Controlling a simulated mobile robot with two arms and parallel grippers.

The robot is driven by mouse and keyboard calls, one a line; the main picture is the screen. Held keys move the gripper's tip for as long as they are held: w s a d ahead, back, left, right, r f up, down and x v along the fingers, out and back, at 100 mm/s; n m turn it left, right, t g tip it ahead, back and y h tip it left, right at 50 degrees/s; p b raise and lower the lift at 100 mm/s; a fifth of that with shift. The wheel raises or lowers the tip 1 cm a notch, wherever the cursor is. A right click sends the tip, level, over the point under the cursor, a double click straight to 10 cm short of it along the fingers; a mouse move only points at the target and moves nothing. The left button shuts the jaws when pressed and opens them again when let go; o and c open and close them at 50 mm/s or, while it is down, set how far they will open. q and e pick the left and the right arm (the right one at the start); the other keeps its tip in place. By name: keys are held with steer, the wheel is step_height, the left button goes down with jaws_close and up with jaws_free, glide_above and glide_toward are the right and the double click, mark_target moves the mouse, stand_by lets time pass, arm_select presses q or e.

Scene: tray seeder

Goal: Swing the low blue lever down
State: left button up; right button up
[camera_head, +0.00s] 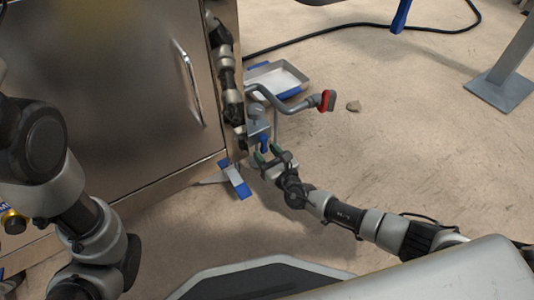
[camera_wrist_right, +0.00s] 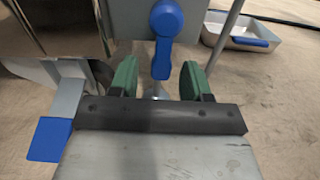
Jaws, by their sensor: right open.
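The low blue lever (camera_wrist_right: 162,55) hangs from a round blue hub on a grey plate in the right wrist view, its handle pointing down. In the head view the lever (camera_head: 263,142) is small and partly hidden, beside the machine's lower corner. My right gripper (camera_wrist_right: 160,82) is open, with its green-padded fingers apart on either side of the handle's lower end in the picture. I cannot tell whether the handle is between the pads or just beyond them. The right gripper (camera_head: 267,157) also shows in the head view, just below the lever. My left gripper is out of view.
A steel cabinet (camera_head: 130,90) with a bar handle fills the left. A bent crank with a red grip (camera_head: 327,100) sticks out above the lever. A tray (camera_head: 297,72) lies behind it. A blue-ended metal piece (camera_head: 235,180) is below. Floor on the right is mostly clear.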

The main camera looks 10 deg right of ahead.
steer(key=p+v, duration=0.4)
steer(key=v, duration=0.6)
steer(key=shift+s+p, duration=0.4)
steer(key=shift+d+r, duration=0.15)
